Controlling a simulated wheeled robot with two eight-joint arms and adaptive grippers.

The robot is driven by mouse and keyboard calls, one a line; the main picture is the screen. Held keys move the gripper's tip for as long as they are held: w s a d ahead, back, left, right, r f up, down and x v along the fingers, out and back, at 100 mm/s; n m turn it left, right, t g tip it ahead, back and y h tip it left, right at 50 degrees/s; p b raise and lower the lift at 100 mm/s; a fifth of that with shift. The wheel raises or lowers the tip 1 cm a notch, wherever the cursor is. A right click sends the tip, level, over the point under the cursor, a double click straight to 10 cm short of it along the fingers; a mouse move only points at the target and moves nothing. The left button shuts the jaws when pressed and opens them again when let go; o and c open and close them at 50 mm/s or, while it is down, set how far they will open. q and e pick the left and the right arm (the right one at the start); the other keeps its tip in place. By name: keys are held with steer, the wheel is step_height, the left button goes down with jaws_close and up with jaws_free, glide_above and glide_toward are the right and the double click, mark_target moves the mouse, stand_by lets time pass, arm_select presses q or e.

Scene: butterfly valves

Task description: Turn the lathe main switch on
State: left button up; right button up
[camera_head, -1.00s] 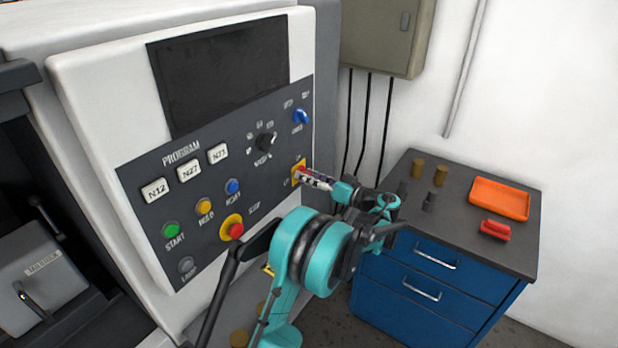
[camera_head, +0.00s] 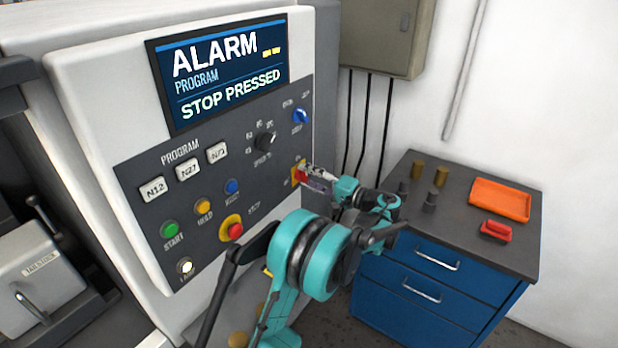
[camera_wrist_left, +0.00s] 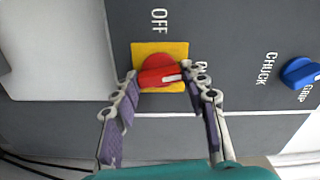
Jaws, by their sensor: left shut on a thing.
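The main switch (camera_wrist_left: 158,70) is a red round knob on a yellow plate (camera_wrist_left: 146,49). In the left wrist view its white mark points right, toward a label mostly hidden by a finger; OFF stands above the plate. My left gripper (camera_wrist_left: 165,80) is shut on the red knob, with one finger on each side. In the head view my left gripper (camera_head: 312,178) is at the yellow plate on the panel's right edge and hides most of the knob. The lathe screen (camera_head: 222,75) is lit and reads ALARM, PROGRAM, STOP PRESSED. My right gripper is not in view.
The red stop button (camera_head: 235,230), green start button (camera_head: 170,230) and lit lamp (camera_head: 185,267) sit lower on the panel. A blue chuck knob (camera_head: 300,115) is above the switch. A blue cabinet (camera_head: 415,290) with an orange tray (camera_head: 500,213) stands at the right.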

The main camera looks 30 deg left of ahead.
arm_select(q)
steer(key=shift+m, duration=1.2)
steer(key=o, duration=1.2)
steer(key=shift+c, duration=0.2)
steer(key=shift+d, duration=0.15)
steer(key=d, duration=1.1)
steer(key=shift+s+d, duration=0.35)
steer(key=shift+s, duration=0.1)
